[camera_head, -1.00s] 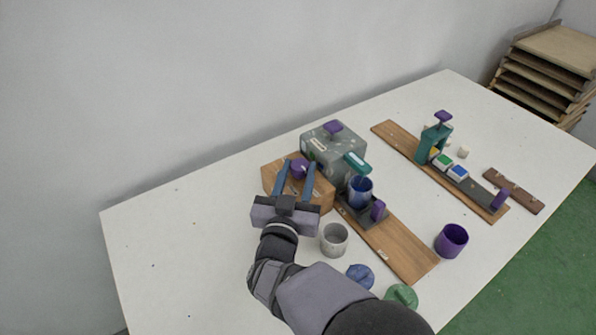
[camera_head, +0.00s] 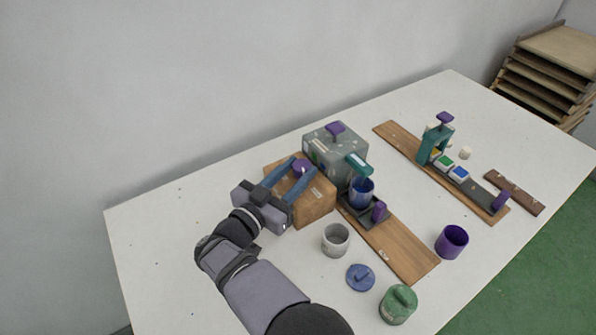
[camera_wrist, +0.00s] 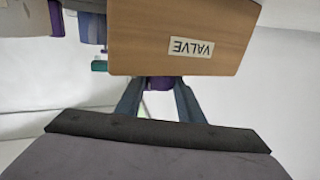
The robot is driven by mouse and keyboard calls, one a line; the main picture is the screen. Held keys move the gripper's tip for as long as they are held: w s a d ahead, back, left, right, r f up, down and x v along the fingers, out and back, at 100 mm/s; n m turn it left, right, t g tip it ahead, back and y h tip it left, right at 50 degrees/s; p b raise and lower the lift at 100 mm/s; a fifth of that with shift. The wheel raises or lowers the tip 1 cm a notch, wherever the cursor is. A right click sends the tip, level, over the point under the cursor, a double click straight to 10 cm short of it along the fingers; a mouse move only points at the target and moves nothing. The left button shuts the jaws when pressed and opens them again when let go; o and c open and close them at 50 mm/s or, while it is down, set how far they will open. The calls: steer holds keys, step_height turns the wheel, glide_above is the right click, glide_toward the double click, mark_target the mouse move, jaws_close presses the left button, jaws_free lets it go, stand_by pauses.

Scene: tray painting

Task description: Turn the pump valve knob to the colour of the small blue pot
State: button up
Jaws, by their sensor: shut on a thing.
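The purple valve knob (camera_head: 299,166) sits on top of the wooden valve box (camera_head: 315,205). My gripper (camera_head: 299,170) is shut on the knob, coming from the lower left with its fingers on either side. In the wrist view the knob (camera_wrist: 160,83) shows between the fingers (camera_wrist: 158,98), beside the box's "VALVE" label (camera_wrist: 191,48). Colour marks around the knob and its pointing direction cannot be made out. The small blue pot (camera_head: 362,194) stands on a dark stand below the teal spout (camera_head: 358,164) of the grey pump tank (camera_head: 325,150).
A grey pot (camera_head: 336,240), a blue lid (camera_head: 360,278), a lidded green pot (camera_head: 397,307) and a purple pot (camera_head: 452,242) stand in front. A board with a teal press (camera_head: 433,143) and colour squares lies right. The table's left part is clear.

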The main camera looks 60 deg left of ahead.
steer(key=shift+a+f+m+t+h+b, duration=0.15)
steer(key=shift+m+t+h+b, duration=0.35)
steer(key=shift+m+h, duration=0.6)
steer(key=shift+r+m+h+b, duration=0.2)
steer(key=shift+m+h+b, duration=0.15)
steer(key=shift+h, duration=0.65)
steer(key=o, duration=1.1)
steer(key=shift+c, duration=0.2)
steer(key=shift+s, duration=0.1)
steer(key=s+b, duration=0.1)
steer(key=s, duration=0.6)
steer(key=shift+d, duration=0.4)
